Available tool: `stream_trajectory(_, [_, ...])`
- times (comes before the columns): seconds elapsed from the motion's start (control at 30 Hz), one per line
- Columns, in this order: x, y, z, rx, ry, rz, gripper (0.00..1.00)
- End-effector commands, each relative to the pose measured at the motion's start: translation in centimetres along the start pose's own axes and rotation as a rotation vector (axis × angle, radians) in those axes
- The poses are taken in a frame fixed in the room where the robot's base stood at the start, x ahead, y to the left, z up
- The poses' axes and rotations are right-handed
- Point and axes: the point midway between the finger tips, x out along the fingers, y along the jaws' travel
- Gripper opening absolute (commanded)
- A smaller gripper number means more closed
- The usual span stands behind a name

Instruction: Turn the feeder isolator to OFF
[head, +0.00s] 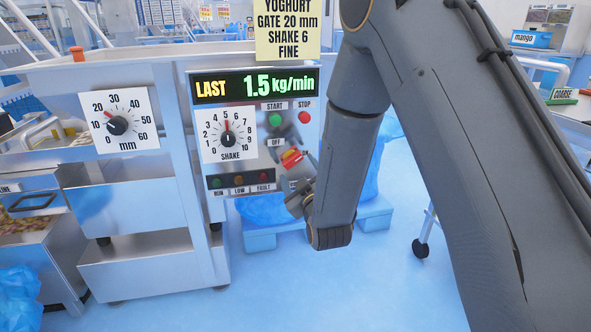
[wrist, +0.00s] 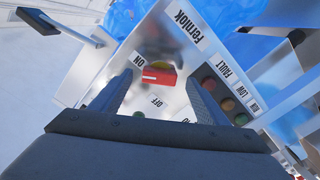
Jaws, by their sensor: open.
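The feeder isolator (head: 291,156) is a red handle on a yellow disc, low on the steel control panel in the head view. In the wrist view the red handle (wrist: 160,77) lies crosswise, its white mark at the end nearer the ON label (wrist: 138,62). The OFF label (wrist: 156,103) is on the side nearer my gripper base. My gripper (wrist: 158,82) is open, with one finger on each side of the handle; I cannot tell whether they touch it. In the head view my gripper (head: 298,178) is at the isolator, partly hidden by my arm.
Close by are the green START button (head: 275,119), red STOP button (head: 304,117), SHAKE dial (head: 227,138) and indicator lamps (head: 239,181). The display (head: 254,86) reads LAST 1.5 kg/min. A mm dial (head: 117,125) is further left. Blue floor (head: 250,290) lies clear below.

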Motion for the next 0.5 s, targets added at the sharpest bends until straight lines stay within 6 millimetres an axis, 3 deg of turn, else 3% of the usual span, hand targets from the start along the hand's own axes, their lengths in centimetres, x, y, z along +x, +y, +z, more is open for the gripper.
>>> stream_trajectory(0.2, [2.9, 0.0, 0.1, 0.000, 0.000, 0.000, 0.69])
stream_trajectory(0.5, [3.9, 0.0, 0.1, 0.000, -0.002, -0.001, 0.69])
